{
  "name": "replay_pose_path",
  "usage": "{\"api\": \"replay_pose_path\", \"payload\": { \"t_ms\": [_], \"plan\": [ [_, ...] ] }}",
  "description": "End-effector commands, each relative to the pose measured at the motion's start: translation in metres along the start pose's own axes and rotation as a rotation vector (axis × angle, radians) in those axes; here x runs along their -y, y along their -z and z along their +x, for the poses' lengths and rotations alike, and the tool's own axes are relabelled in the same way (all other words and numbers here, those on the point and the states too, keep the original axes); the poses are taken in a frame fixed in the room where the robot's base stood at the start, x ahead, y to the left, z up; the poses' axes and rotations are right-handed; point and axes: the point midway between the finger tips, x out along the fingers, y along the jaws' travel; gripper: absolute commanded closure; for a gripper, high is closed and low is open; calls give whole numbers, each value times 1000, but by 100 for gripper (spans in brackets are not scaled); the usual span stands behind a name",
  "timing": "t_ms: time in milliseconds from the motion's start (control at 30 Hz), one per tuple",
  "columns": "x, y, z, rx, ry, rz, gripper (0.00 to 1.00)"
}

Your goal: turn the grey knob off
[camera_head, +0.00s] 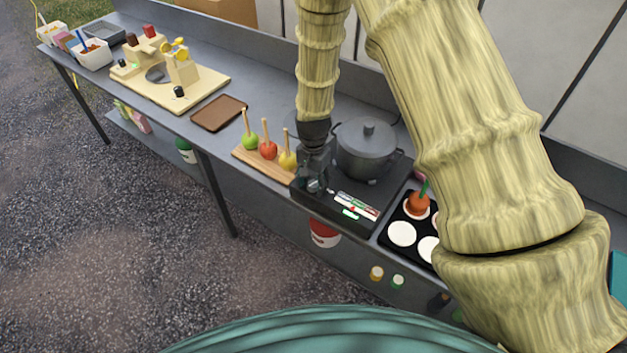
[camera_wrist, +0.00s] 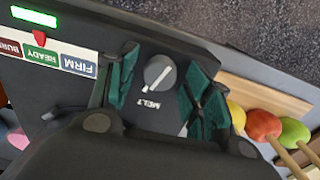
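The grey knob (camera_wrist: 160,72) sits on the dark hotplate (camera_head: 360,217), and its white pointer line aims toward the word MELT. My gripper (camera_head: 315,183) is lowered over the left front part of the hotplate and hides the knob in the head view. In the wrist view, the green fingers of my gripper (camera_wrist: 166,88) stand apart on either side of the knob. Narrow gaps seem to show between fingers and knob; contact cannot be told for sure. A grey lidded pot (camera_head: 366,150) stands on the hotplate behind my gripper.
A red pointer stands at READY on the gauge strip (camera_wrist: 45,52), beside a lit green display (camera_wrist: 34,16). Toffee apples on a wooden board (camera_head: 246,155) are close left. A black tray (camera_head: 384,236) with white discs is at right.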

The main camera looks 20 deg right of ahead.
Motion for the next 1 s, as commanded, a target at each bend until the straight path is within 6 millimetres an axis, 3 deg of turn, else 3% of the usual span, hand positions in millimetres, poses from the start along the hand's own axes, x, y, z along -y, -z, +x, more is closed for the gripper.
{"api": "replay_pose_path", "payload": {
  "t_ms": [33,200,1000],
  "plan": [
    [0,0,0,0,0,0,64],
    [0,0,0,0,0,0,92],
    [1,1,-1,-1,2,-33,92]
  ]
}}
